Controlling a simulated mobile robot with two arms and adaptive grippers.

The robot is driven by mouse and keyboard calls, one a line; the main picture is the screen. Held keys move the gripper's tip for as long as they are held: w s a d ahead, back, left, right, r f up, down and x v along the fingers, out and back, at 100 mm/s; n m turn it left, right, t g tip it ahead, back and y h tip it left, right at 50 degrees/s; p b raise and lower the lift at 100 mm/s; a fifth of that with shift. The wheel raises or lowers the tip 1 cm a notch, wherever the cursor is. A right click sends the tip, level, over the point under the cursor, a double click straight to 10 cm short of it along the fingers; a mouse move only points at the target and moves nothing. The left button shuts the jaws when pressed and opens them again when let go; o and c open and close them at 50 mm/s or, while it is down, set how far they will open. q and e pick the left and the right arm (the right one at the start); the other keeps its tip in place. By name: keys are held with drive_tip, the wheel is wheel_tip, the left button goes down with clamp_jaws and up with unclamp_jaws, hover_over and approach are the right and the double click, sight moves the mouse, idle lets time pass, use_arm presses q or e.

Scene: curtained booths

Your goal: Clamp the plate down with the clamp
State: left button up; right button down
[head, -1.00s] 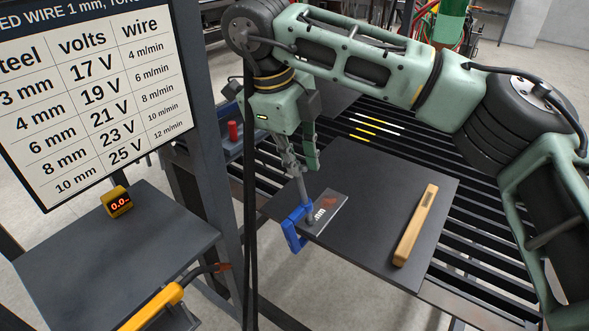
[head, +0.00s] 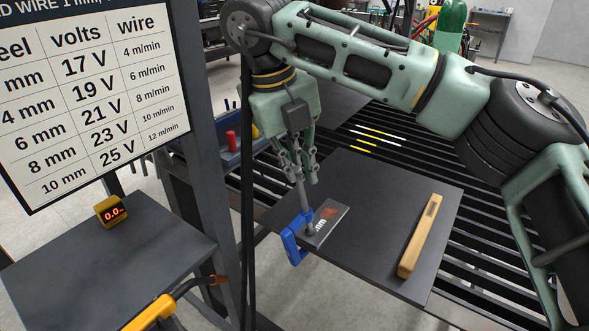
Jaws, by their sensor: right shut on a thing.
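The blue clamp (head: 289,243) sits over the near left edge of a dark board, its grey screw upright and tilted slightly. The small grey plate (head: 333,218) with white lettering and a reddish mark lies on the board, and the foot of the screw is over its left part. Whether the foot presses on the plate, I cannot tell for sure. My right gripper (head: 299,179) is above the clamp, pointing down, shut on the top of the clamp's screw. My left gripper is not in view.
The dark board (head: 376,233) lies on a slatted table (head: 480,231); a wooden-coloured bar (head: 420,236) lies on its right side. A settings chart (head: 90,90) and dark post stand left.

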drive_tip(key=m+b, duration=0.1)
drive_tip(key=m, duration=0.1)
drive_tip(key=shift+a+f+m+b, duration=0.1)
drive_tip(key=shift+f+m+b, duration=0.05)
drive_tip(key=shift+m+b, duration=0.2)
drive_tip(key=shift+s+m+b, duration=0.1)
drive_tip(key=shift+m+b, duration=0.4)
drive_tip(key=shift+m, duration=0.85)
drive_tip(key=shift+m+b, duration=0.4)
drive_tip(key=shift+b, duration=0.1)
drive_tip(key=m+b, duration=0.2)
drive_tip(key=m, duration=0.1)
drive_tip(key=shift+m+b, duration=0.3)
drive_tip(key=shift+m, duration=0.9)
drive_tip(key=shift+s, duration=0.1)
